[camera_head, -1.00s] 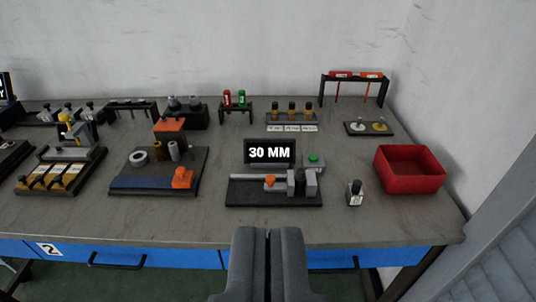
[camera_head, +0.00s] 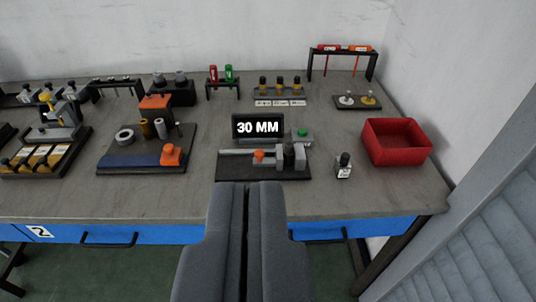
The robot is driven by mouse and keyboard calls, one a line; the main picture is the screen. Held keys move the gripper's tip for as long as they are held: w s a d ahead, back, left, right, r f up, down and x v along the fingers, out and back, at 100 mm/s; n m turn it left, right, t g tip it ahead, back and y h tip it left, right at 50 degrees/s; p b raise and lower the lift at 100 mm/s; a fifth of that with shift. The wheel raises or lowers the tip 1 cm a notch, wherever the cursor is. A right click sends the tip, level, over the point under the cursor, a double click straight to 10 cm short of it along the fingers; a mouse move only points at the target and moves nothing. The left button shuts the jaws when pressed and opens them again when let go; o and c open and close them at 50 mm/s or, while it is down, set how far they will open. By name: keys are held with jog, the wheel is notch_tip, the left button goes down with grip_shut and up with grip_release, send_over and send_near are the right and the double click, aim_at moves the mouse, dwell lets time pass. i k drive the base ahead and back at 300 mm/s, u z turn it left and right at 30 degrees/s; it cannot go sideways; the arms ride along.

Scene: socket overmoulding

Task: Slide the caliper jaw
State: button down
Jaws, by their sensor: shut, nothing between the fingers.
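The caliper station (camera_head: 238,170) is a dark base plate near the front of the workbench, at the middle of the view. A light grey bar (camera_head: 236,152) runs along it, with an orange knob (camera_head: 259,156) on the bar and grey jaw blocks (camera_head: 289,155) at its right end. A black display (camera_head: 258,126) behind it reads "30 MM". A green button (camera_head: 303,132) sits on a grey box at the right rear. My gripper (camera_head: 252,186) is shut and empty. In the picture its tips lie just below the plate's front edge, apart from the knob.
A small dark-topped block (camera_head: 344,167) and a red bin (camera_head: 397,142) stand to the right. A board with rings and an orange block (camera_head: 148,148) is to the left. Several racks line the back. Bare bench lies in front of the caliper.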

aim_at(259, 160)
jog(key=z, duration=0.05)
jog(key=k, duration=1.05)
jog(key=u, duration=0.6)
jog(key=i, duration=2.2)
jog(key=z, duration=0.6)
